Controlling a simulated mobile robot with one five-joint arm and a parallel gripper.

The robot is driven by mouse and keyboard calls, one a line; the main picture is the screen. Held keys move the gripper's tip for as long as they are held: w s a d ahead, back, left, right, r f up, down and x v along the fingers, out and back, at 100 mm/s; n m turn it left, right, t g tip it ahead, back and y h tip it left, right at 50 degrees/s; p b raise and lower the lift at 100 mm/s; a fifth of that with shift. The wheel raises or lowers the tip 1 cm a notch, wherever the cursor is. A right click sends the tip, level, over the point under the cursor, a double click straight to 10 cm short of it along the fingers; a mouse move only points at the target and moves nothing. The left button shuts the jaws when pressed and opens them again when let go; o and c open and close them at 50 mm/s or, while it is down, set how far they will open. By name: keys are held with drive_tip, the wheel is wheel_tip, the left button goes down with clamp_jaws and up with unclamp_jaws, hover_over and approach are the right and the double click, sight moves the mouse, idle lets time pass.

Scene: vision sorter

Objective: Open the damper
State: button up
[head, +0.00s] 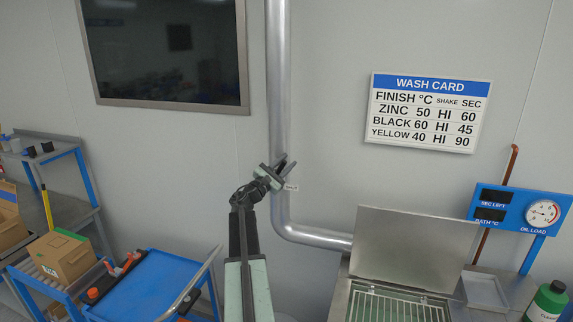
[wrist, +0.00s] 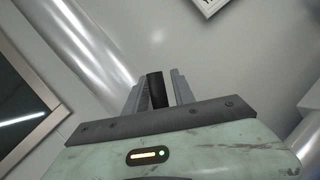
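My gripper (head: 287,161) is at the vertical silver duct, in front of its lower part. In the wrist view, a short dark rod (wrist: 156,90), which looks like the damper's handle, stands between the two grey fingers of my gripper (wrist: 160,82). The fingers lie close on either side of it. I cannot tell whether both touch it. A small white label (head: 291,188) shows just below the gripper, too small to read. The damper's plate is not visible, and the gripper hides part of the duct there.
The duct (head: 278,80) runs down the wall and bends right toward a steel basin with a raised lid (head: 405,245). A blue cart (head: 150,285) stands at lower left beside my arm. A blue gauge panel (head: 520,212) is at right. The wall around the gripper is clear.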

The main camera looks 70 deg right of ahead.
drive_tip(key=s+f+m+y+p, duration=0.25)
drive_tip(key=f+m+y, duration=0.2)
drive_tip(key=m, duration=0.35)
drive_tip(key=w+a+f+t+y+b, duration=0.1)
drive_tip(key=w+a+f, duration=0.3)
drive_tip(key=a, duration=0.3)
drive_tip(key=w+a+f+m+t+b, duration=0.1)
drive_tip(key=w+a+f, duration=0.3)
drive_tip(key=w+a, duration=0.3)
drive_tip(key=w+a+f+t+y+b, duration=0.1)
drive_tip(key=w+a+f, duration=0.3)
drive_tip(key=a, duration=0.4)
drive_tip(key=shift+w+a+f+m+t+y, duration=0.15)
drive_tip(key=shift+w+f+m+t+y, duration=0.15)
drive_tip(key=shift+w, duration=0.35)
